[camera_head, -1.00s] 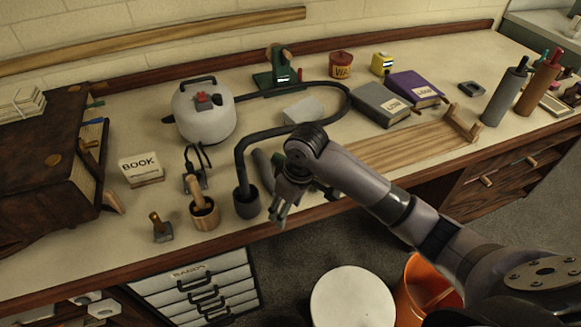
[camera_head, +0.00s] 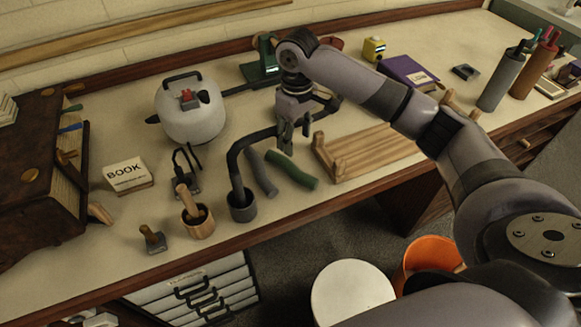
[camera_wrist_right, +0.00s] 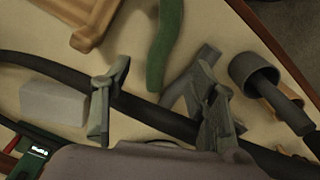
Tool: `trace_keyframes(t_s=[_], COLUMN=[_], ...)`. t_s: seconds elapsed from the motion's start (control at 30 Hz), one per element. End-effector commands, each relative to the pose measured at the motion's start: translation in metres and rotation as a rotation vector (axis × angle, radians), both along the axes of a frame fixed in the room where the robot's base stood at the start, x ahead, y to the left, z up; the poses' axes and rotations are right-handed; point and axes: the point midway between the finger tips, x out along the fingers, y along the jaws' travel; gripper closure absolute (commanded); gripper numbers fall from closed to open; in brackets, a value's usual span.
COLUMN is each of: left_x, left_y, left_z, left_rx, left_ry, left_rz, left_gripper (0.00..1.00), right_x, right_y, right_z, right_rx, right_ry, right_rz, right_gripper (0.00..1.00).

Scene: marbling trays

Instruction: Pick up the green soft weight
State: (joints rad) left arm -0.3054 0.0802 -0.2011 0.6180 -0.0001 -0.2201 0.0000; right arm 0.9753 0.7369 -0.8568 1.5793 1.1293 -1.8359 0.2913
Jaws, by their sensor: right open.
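The green soft weight (camera_head: 292,170) is a bent, sausage-like roll lying on the bench, just in front of my right gripper (camera_head: 295,138). It also shows in the right wrist view (camera_wrist_right: 163,45), at the top, ahead of the gap between my open fingers (camera_wrist_right: 158,90). The fingers are spread, with nothing held between them, above the bench and short of the weight. A grey soft weight (camera_head: 262,172) lies left of the green one, and it also shows near the right finger in the wrist view. My left gripper is in neither view.
A wooden rack (camera_head: 365,153) stands to the right. A wooden cup (camera_head: 198,224) and white kettle-like tank (camera_head: 191,112) are left. The bench front edge is close.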

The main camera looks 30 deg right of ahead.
Motion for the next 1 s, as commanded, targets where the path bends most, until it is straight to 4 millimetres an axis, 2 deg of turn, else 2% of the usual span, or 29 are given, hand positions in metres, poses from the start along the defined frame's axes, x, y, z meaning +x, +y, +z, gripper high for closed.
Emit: trace_keyframes(t_s=[0.1,0.3,0.53,0.8,1.0], left_x=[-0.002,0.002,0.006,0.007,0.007], left_y=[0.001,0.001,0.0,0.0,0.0], left_z=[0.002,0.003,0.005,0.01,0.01], left_rx=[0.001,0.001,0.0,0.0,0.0], left_ry=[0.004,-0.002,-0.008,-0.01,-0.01], left_rz=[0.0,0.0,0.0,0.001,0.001], left_gripper=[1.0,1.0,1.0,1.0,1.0], right_x=[-0.001,0.0,0.0,0.001,0.001], right_y=[0.0,0.0,0.002,0.007,0.006], right_z=[-0.027,-0.057,-0.073,-0.111,-0.117], right_rx=[0.0,0.0,0.0,0.0,-0.001], right_ry=[0.003,0.001,0.001,0.0,-0.003], right_rz=[0.0,0.001,0.001,0.001,0.002], right_gripper=[0.47,0.47,0.47,0.47,0.47])
